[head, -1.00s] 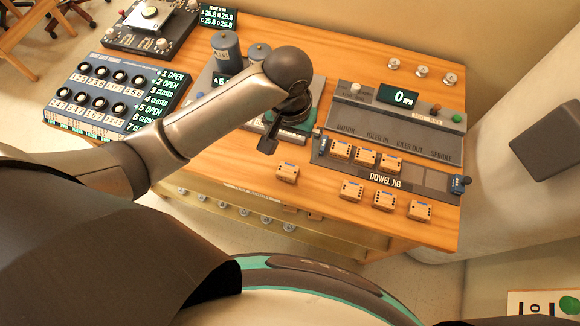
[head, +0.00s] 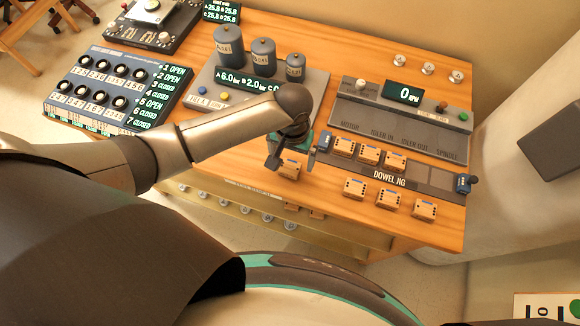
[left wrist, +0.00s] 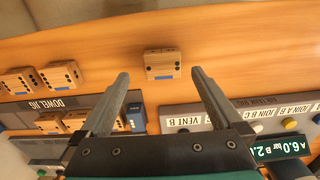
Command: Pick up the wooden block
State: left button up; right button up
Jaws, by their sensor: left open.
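A small light wooden block (head: 290,169) with dark holes and a blue mark lies alone on the wooden bench, left of the dowel jig. In the left wrist view the same block (left wrist: 161,64) lies centred ahead of the fingertips, with no finger touching it. My left gripper (head: 291,159) is open and empty, above this block and partly covering it in the head view. Its two spread fingers also show in the left wrist view (left wrist: 160,76). The height gap to the block is hard to judge. My right gripper is not in view.
The dowel jig (head: 430,178) holds several similar blocks, and more lie in front of it (head: 387,199). The bench's front edge is close to the lone block.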

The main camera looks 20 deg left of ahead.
aim_at(290, 167)
pick_arm(q)
jog(key=shift+a+f+b, duration=0.15)
jog(key=shift+f+b, duration=0.05)
jog(key=shift+f, duration=0.8)
jog(key=shift+a+f+b, duration=0.1)
jog(key=shift+f+b, duration=0.05)
jog(key=shift+f, duration=0.8)
jog(key=shift+c, duration=0.4)
jog(key=c, duration=1.3)
